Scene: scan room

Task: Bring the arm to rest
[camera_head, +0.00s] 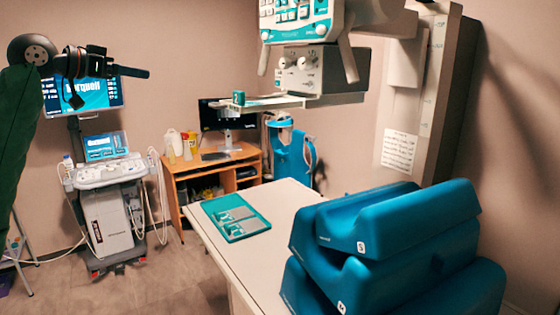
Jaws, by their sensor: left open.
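My left gripper (110,86) is at the upper left, raised in the air. It is dark, and its jaws are open with nothing seen between them. It shows in front of the screen (98,101) of the ultrasound cart and hides part of it. The wrist of my left arm enters from the left edge. My right gripper is out of view.
The ultrasound cart (107,220) stands at the left, beside a wooden desk (185,185). A white table (262,262) holds a teal tray (235,218) and stacked blue cushions (400,250). An X-ray unit (305,70) hangs above. Floor (160,285) shows clear between cart and table.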

